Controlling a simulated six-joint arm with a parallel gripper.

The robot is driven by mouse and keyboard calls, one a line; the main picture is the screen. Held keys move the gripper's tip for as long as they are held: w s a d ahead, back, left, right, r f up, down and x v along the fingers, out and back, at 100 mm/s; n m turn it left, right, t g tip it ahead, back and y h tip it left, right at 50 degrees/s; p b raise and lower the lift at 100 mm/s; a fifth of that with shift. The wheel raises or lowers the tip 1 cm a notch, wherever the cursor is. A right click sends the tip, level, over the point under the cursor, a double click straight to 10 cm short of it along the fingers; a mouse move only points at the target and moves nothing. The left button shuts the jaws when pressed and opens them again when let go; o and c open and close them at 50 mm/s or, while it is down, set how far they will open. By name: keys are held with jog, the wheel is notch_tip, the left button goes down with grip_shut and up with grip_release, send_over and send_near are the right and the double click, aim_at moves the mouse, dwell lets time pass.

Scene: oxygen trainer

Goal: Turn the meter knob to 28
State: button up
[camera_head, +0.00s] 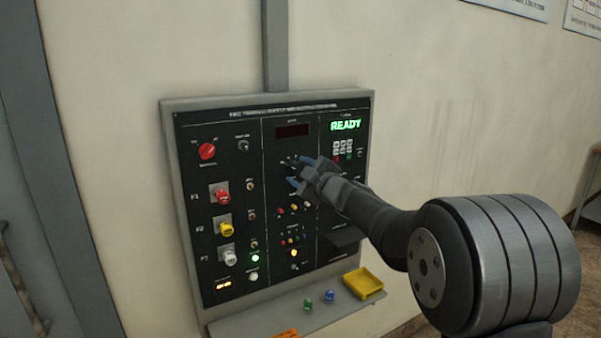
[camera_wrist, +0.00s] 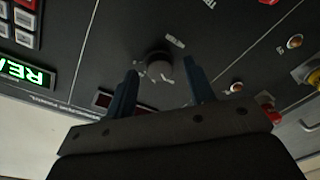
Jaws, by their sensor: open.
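The meter knob (camera_wrist: 159,67) is a dark round knob in the wrist view, with pale marks around it on the black panel. In the head view my gripper covers most of that area. My gripper (camera_head: 299,172) is at the middle column of the panel, below the dark meter display (camera_head: 292,130). In the wrist view its two blue fingers (camera_wrist: 161,82) are apart, one on each side of the knob, with visible gaps. Nothing is held between them. The knob's setting is too small to read, and the meter display shows no legible number.
The panel (camera_head: 235,190) also bears a red rotary knob (camera_head: 207,151), several coloured connectors on the left, a keypad (camera_head: 343,150) and a green READY display (camera_head: 346,125). Below, a shelf (camera_head: 262,322) holds a yellow tray (camera_head: 363,283) and small green and blue pieces.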

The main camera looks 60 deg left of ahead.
jog(key=shift+a, duration=0.1)
jog(key=c, duration=1)
jog(key=shift+o, duration=0.2)
jog(key=shift+m, duration=0.3)
jog(key=m, duration=0.3)
jog(key=shift+m+y, duration=0.3)
jog(key=shift+m, duration=1.9)
jog(key=o, duration=1)
jog(key=shift+c, duration=0.2)
